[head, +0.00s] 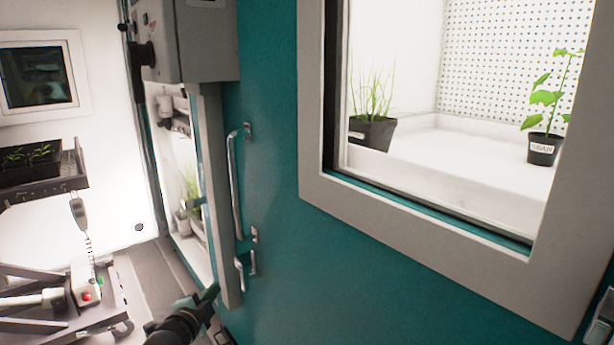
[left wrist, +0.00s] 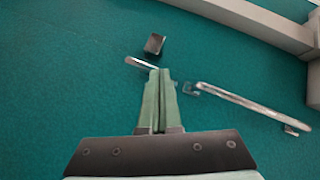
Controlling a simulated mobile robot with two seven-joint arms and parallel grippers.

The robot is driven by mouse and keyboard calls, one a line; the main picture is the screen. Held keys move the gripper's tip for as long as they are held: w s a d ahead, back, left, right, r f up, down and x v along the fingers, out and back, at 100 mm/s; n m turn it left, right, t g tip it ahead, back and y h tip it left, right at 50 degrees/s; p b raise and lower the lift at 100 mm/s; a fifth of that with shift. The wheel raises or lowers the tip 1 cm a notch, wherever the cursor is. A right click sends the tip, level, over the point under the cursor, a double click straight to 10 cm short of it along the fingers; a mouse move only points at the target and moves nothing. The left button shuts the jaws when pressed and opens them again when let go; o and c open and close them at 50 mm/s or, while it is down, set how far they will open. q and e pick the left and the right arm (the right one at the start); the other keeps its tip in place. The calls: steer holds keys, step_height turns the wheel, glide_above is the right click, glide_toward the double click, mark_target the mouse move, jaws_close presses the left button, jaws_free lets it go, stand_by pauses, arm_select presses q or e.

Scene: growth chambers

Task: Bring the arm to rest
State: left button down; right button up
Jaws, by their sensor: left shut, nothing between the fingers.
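My left gripper (head: 211,291) is at the bottom of the head view, low in front of the teal door (head: 275,260). In the left wrist view its two green fingers (left wrist: 159,75) are together with nothing between them. The teal door fills the background there. The long metal handle (head: 235,185) is above the gripper in the head view and lies right of the fingers in the left wrist view (left wrist: 245,103). A small lower handle (head: 241,275) is close to the gripper; I cannot tell if they touch. My right gripper is not in view.
The door's window (head: 430,200) shows a grassy potted plant (head: 372,130) and a bean plant (head: 542,148) inside. A grey box (head: 197,45) is mounted above the handle. A cart (head: 60,320) and a seedling tray (head: 40,178) stand at the left.

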arm_select(q)
steer(key=s+d+f+n+g+h+p, duration=0.1)
steer(key=s+d+f+n+g+p, duration=0.15)
steer(key=s+f, duration=0.6)
steer(key=s+d+f+n+g+p, duration=0.1)
steer(key=s+d+f+n, duration=0.35)
steer(key=s, duration=0.65)
steer(key=s+f+n+g+p, duration=0.2)
steer(key=s+n, duration=0.3)
steer(key=s, duration=1.5)
steer(key=shift+a+f+n+p, duration=0.25)
steer(key=shift+f+n+p, duration=0.1)
steer(key=shift+f+n, duration=0.1)
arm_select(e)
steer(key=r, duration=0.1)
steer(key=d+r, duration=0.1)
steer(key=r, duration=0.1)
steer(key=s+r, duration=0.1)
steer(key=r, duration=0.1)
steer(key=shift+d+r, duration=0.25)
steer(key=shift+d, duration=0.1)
arm_select(q)
steer(key=shift+g, duration=0.25)
